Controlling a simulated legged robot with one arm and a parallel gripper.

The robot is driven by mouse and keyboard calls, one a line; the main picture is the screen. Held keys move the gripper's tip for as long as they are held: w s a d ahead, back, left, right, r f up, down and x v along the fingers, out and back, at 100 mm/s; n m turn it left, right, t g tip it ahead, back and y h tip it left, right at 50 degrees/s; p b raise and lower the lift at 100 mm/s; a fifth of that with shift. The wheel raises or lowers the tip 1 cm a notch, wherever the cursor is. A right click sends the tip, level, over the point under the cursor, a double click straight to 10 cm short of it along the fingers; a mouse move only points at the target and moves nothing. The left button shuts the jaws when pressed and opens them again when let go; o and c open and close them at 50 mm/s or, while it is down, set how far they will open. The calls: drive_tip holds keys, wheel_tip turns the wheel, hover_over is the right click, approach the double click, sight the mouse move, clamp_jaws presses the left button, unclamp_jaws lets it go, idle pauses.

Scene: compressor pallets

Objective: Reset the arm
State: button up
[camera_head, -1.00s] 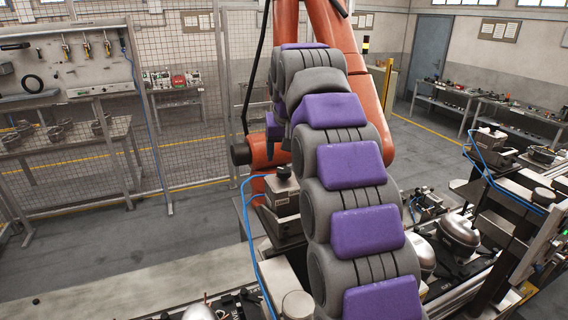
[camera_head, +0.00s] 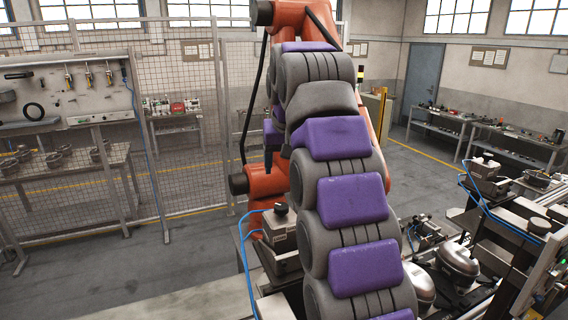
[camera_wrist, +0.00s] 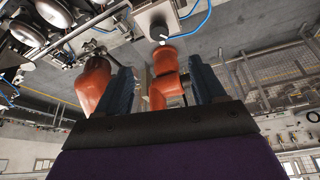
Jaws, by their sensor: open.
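My arm, grey with purple pads, rises through the middle of the head view and bends away from me at the top. In the head view the end of the arm is mostly hidden behind its own links. In the wrist view my gripper (camera_wrist: 164,92) shows two dark fingers standing well apart. The gripper is open with nothing between the fingers. Behind the fingers, apart from them, is an orange industrial robot arm (camera_wrist: 165,70). The wrist picture is upside down, with the floor and machines at the top.
The orange robot (camera_head: 264,181) stands right behind my arm. Compressors (camera_head: 457,262) on a conveyor lie at the right, with a blue hose (camera_head: 245,262) at the left. A mesh fence (camera_head: 95,120) and workbenches (camera_head: 445,125) line the back. Grey floor (camera_head: 110,265) is open at left.

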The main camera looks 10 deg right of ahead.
drive_tip(key=s+f+g, duration=0.2)
drive_tip(key=s+f, duration=0.7)
drive_tip(key=s, duration=0.6)
drive_tip(key=s+f+g, duration=0.2)
drive_tip(key=s+f, duration=0.7)
drive_tip(key=s, duration=0.5)
drive_tip(key=s+f+g, duration=0.2)
drive_tip(key=s+f, duration=0.7)
drive_tip(key=s, duration=0.6)
wheel_tip(320, 180, down, 23)
drive_tip(key=b, duration=2.2)
drive_tip(key=shift+d+r, duration=0.15)
drive_tip(key=shift+d, duration=0.2)
